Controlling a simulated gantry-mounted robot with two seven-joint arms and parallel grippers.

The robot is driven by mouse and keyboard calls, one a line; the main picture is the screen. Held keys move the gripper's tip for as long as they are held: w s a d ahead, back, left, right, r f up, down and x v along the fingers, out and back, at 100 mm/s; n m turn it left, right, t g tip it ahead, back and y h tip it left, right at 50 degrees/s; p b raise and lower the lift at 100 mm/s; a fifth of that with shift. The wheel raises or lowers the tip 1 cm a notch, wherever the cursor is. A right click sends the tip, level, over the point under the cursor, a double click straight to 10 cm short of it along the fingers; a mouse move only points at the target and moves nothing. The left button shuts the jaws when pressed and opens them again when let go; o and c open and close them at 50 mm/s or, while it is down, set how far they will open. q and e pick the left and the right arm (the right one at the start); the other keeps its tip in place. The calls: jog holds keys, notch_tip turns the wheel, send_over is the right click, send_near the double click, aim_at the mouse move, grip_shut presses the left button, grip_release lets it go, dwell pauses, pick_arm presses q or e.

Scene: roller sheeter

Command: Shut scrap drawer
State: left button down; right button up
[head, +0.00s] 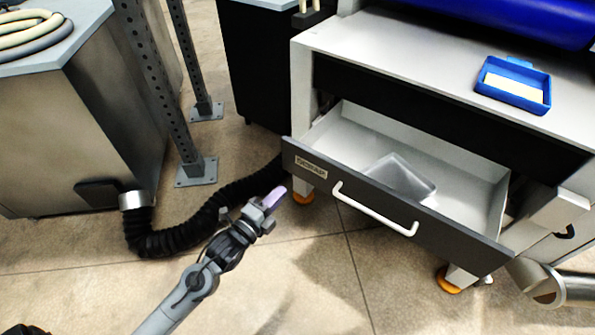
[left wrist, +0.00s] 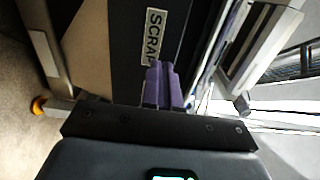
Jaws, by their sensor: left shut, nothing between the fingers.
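The scrap drawer (head: 345,205) stands pulled out of the machine's front, with a dark grey face, a white bar handle (head: 374,210) and a SCRAP label (head: 311,167). Inside the drawer is a clear shallow tray (head: 400,178). My left gripper (head: 274,197) is shut and empty, in front of the drawer face near its left end and below the label. In the left wrist view its purple fingertips (left wrist: 160,85) show against the dark face (left wrist: 128,50), beside the label (left wrist: 157,38). I cannot tell whether they touch it. My right gripper is not in view.
The machine top (head: 420,52) holds a blue tray (head: 514,84). A black corrugated hose (head: 215,212) runs over the floor to a metal cabinet (head: 75,140) at left. Perforated posts (head: 160,90) stand beside it. The floor before the drawer is clear (head: 320,285).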

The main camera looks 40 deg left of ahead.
pick_arm(q)
jog(key=w, duration=0.2)
jog(key=b, duration=0.3)
send_near(308, 163)
jog(key=w, duration=0.2)
jog(key=w+b, duration=0.2)
jog(key=w, duration=0.2)
jog(key=shift+f, duration=0.1)
jog(key=shift+w+b, duration=0.3)
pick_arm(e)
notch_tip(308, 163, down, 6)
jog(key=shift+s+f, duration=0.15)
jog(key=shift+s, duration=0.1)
pick_arm(q)
jog(key=shift+w, duration=0.1)
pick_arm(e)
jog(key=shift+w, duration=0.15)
pick_arm(q)
jog(key=shift+w, duration=0.1)
